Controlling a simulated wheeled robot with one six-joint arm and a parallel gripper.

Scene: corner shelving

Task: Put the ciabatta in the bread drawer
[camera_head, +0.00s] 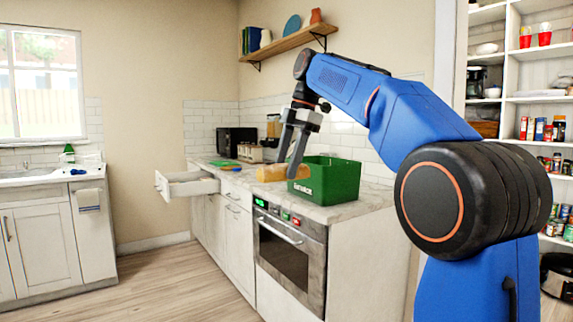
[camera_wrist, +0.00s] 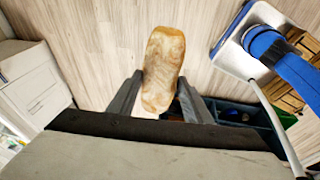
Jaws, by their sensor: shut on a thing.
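The ciabatta (camera_head: 268,174) is a long golden-brown loaf. It shows between the fingers of my gripper (camera_head: 286,169), just left of a green crate. In the wrist view the floury loaf (camera_wrist: 163,62) is gripped between the two dark fingers and sticks out past their tips, with wooden floor behind it. My gripper is shut on the loaf; from the head view I cannot tell its exact height. A pale drawer (camera_head: 190,188) stands pulled out from the counter's far left end. Its inside is only partly visible.
The green crate (camera_head: 330,182) stands on the marble counter above the oven (camera_head: 290,250). A black microwave (camera_head: 236,142), a toaster and a green board are farther back. A shelf (camera_head: 285,44) hangs above. Open floor (camera_head: 180,275) lies before the drawer; a sink counter is left.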

